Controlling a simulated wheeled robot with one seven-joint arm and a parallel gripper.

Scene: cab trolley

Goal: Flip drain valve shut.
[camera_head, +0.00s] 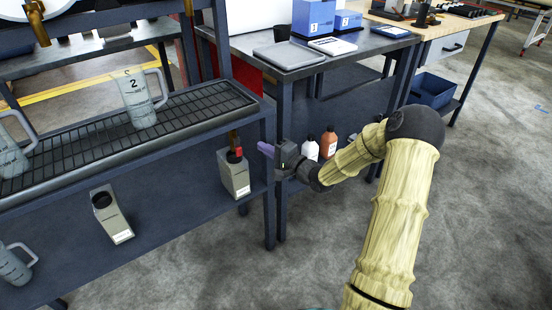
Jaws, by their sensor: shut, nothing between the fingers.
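A gap shows between the fingertips and the red part. The trolley leg overlaps the view near my gripper.
A jug marked 2 (142,98) stands on the grated tray. A pale box-shaped container (236,183) sits below the valve on the lower shelf (180,205). White (310,149) and brown (328,144) bottles stand behind my arm. The trolley leg (269,190) is close to my gripper.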

